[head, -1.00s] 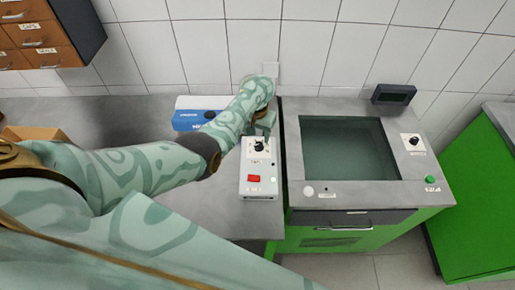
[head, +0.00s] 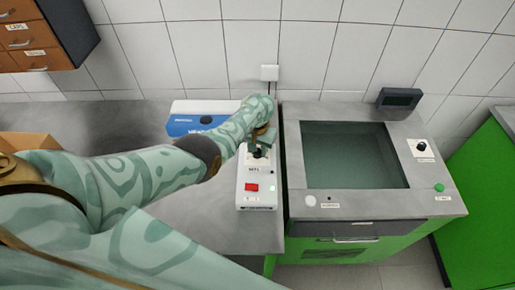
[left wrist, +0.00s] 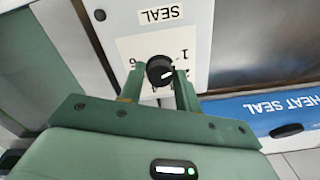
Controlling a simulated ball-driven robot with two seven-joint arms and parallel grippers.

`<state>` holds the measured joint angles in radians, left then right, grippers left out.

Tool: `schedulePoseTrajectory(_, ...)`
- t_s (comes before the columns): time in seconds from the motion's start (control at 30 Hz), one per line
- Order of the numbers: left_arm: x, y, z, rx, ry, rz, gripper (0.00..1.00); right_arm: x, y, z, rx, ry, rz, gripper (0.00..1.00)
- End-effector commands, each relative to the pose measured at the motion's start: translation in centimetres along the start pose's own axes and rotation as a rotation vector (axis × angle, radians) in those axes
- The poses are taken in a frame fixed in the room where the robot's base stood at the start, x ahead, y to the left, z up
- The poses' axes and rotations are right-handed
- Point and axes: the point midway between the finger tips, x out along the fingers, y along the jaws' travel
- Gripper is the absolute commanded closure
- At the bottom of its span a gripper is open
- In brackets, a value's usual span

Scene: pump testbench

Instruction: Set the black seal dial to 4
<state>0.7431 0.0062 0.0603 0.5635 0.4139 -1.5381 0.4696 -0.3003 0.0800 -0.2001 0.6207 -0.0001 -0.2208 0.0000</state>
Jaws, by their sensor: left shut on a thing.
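The black seal dial (left wrist: 160,71) sits on a white scale plate on the white sealer box. In the left wrist view it lies between the two fingers of my left gripper (left wrist: 157,82), which is shut on it. Digits 1 and 6 show on the scale; the others are covered by the fingers or too small to read. A pale pointer mark shows on the dial, but the number it meets is unclear. In the head view the box (head: 260,180) stands on the grey counter, and my left gripper (head: 261,148) hides most of the dial. My right gripper is out of view.
The box has a red switch (head: 251,187). A blue and white heat-seal unit (head: 195,122) is behind my left arm. To the right is a green bench with a sunken tank (head: 352,155), a knob (head: 422,146) and a green button (head: 439,187).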

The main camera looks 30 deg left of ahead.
Motion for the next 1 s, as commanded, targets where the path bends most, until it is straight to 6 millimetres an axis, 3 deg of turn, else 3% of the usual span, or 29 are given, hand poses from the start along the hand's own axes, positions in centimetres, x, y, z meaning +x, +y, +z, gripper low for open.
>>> schedulePoseTrajectory(0.37, 0.0, 0.0, 0.1, 0.106, -0.005, -0.002, 0.90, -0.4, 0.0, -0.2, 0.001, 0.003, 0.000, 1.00)
schedulePoseTrajectory(1.0, 0.1, 0.0, 0.2, 0.678, -0.007, 0.001, 0.90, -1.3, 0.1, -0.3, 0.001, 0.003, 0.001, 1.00)
